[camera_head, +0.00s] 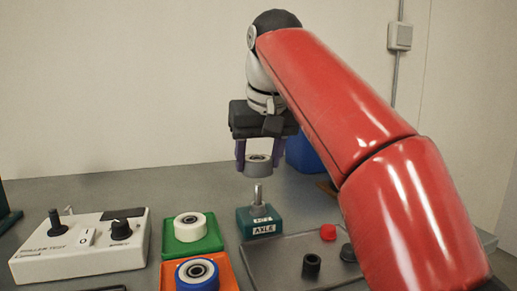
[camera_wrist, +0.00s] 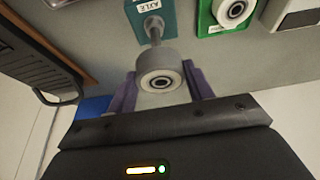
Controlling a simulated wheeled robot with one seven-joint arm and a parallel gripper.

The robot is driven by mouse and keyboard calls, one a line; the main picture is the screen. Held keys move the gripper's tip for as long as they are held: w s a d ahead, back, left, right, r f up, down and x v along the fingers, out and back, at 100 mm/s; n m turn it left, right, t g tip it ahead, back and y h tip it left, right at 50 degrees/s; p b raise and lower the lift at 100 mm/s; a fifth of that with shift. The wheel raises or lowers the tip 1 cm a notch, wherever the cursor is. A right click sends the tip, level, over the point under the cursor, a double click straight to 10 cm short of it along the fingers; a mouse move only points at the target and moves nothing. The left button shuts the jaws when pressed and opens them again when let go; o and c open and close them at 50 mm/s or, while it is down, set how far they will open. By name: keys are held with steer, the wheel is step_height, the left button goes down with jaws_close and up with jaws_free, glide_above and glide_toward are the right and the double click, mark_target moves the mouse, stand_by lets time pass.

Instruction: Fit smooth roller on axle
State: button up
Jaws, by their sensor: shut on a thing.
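My gripper (camera_head: 257,158) points down and is shut on a grey smooth roller (camera_head: 258,168), with a purple finger on each side. The axle (camera_head: 257,195) is a metal pin standing upright on a teal block labelled AXLE (camera_head: 262,222). The roller hangs above the pin's tip and looks apart from it in the head view. In the wrist view the roller (camera_wrist: 160,72) shows its dark bearing centre between the fingers. The axle pin (camera_wrist: 154,28) shows beyond the roller there, and the roller hides part of it.
A white roller (camera_head: 189,224) sits on a green tray and a blue-rimmed roller (camera_head: 197,273) on an orange tray. A roller test box (camera_head: 80,248) stands at left. A dark grey tray (camera_head: 285,250) at right holds black and red caps (camera_head: 328,232). A blue bin (camera_head: 303,155) stands behind.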

mark_target(263, 169)
steer(key=shift+s+f+b, duration=0.1)
steer(key=shift+f+b, duration=0.95)
steer(key=shift+f, duration=1.4)
steer(key=shift+s+p, duration=0.15)
steer(key=shift+p, duration=0.2)
steer(key=shift+f+b, duration=0.45)
steer(key=shift+f, duration=0.1)
steer(key=o, duration=0.8)
steer(key=shift+c, duration=0.2)
steer(key=p+v, duration=0.2)
steer(key=v, duration=0.9)
steer(key=shift+s+d, duration=0.1)
steer(key=shift+s, duration=0.05)
